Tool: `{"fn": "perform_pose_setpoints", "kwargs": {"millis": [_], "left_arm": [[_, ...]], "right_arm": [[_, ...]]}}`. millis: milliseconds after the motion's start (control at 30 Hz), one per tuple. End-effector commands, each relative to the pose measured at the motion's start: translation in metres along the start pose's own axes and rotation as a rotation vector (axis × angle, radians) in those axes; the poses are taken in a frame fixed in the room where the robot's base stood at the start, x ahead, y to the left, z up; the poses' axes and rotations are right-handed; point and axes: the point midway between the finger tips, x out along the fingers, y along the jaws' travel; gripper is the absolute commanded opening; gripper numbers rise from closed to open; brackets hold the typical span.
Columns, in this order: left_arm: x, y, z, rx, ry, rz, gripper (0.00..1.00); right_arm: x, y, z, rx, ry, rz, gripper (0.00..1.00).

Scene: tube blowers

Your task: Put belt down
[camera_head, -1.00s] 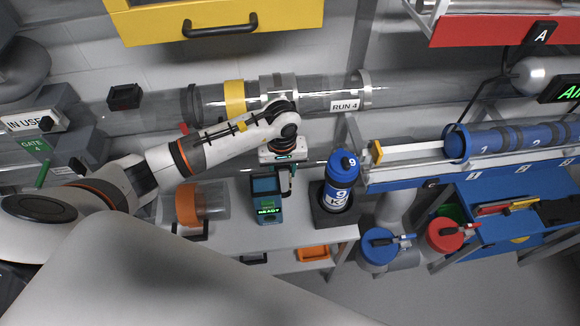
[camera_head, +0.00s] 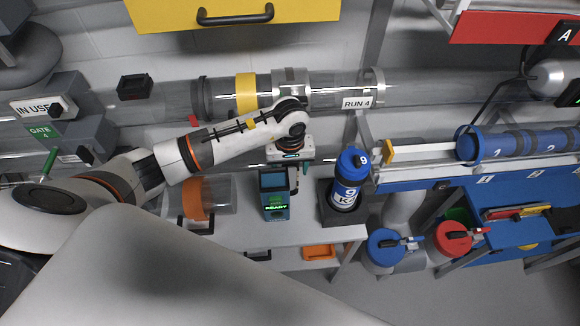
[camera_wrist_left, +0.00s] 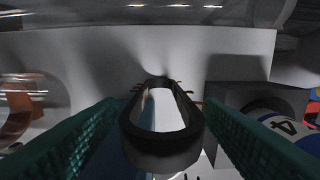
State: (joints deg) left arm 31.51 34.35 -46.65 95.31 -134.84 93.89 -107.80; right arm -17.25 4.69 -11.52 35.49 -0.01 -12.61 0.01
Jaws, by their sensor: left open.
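A dark oval loop, which looks like the belt (camera_wrist_left: 162,150), stands between the two green fingers of my left gripper (camera_wrist_left: 160,108) in the left wrist view. The fingers are spread to either side, with gaps between them and the loop. Small copper-coloured prongs show beside its far end. In the head view my left gripper (camera_head: 292,178) points down at the right edge of a teal device (camera_head: 274,196) whose screen reads READY. I cannot make out the loop there. My right gripper is not seen.
A blue and white canister marked 9 (camera_head: 348,182) stands in a dark holder just right of the device. A clear tube (camera_head: 330,92) runs behind the arm. An orange-banded clear cylinder (camera_head: 205,198) lies to the left. The grey bench (camera_head: 290,233) is clear in front.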

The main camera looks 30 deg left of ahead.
Motion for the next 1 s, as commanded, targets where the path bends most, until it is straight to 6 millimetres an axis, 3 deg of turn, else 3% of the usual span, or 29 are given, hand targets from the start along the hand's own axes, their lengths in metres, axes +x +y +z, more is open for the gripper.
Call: {"fn": "perform_pose_setpoints", "kwargs": {"millis": [133, 267, 300, 700, 1000], "left_arm": [[0.005, 0.003, -0.004, 0.002, 0.013, 0.011, 0.61], [-0.004, 0.002, -0.005, 0.003, 0.016, 0.012, 0.61], [-0.008, 0.002, -0.004, 0.004, 0.01, 0.01, 0.61], [-0.095, 0.0, -0.001, 0.002, 0.003, 0.004, 0.61], [-0.123, 0.001, -0.001, 0.001, 0.006, 0.006, 0.65]], "right_arm": [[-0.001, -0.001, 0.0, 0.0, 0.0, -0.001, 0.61], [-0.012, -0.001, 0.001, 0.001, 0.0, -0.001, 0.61], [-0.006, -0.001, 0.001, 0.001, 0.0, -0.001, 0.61], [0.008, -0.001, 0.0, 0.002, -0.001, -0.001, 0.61], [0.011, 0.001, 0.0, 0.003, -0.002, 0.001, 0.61]]}}
